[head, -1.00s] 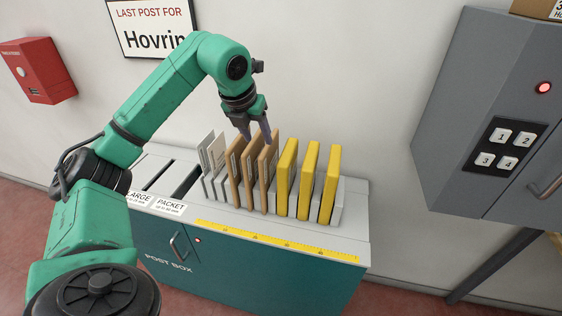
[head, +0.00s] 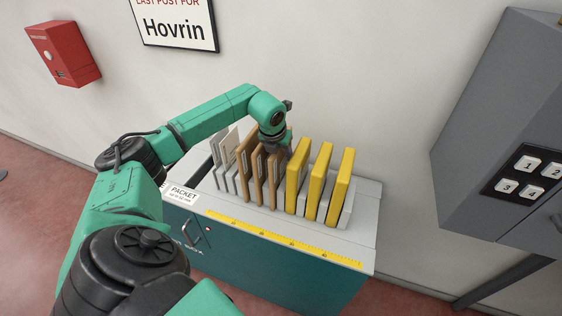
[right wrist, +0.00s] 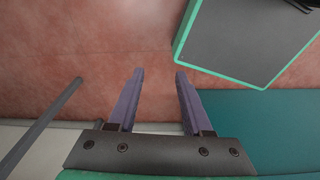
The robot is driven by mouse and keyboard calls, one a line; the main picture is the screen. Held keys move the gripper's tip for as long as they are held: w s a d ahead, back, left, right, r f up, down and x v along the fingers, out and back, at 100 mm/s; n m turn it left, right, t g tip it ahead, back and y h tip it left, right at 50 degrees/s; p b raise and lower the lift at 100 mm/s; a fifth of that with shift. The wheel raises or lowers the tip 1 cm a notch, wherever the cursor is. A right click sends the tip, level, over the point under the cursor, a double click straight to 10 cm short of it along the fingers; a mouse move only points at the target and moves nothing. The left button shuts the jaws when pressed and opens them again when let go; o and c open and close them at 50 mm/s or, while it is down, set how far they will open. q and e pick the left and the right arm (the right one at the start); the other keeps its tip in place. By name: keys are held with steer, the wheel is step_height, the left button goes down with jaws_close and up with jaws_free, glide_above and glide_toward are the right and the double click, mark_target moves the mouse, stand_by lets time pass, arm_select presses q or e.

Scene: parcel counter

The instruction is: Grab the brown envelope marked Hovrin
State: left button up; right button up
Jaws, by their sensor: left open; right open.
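Several brown envelopes (head: 257,178) stand upright in the slotted rack on the counter, between white envelopes on the left and yellow ones on the right. The marks on them are too small to read in the head view. My left gripper (head: 281,158) is open and pointing down at the rightmost brown envelopes. Its fingertips are largely hidden among the envelopes, and I cannot tell whether they touch one. In the right wrist view my right gripper (right wrist: 154,72) is open and empty above the red floor.
White envelopes (head: 226,155) and yellow packets (head: 318,181) stand close on either side. A grey cabinet (head: 490,110) with numbered buttons hangs at the right. The wall sign (head: 174,24) reads "Last post for Hovrin". A yellow ruler (head: 285,239) lines the counter's front.

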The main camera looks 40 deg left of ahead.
arm_select(q)
steer(key=shift+w+f, duration=0.1)
steer(key=shift+f, duration=0.1)
steer(key=shift+f+b, duration=0.15)
steer(key=shift+b, duration=0.25)
stand_by(0.3)
jaws_close()
stand_by(1.3)
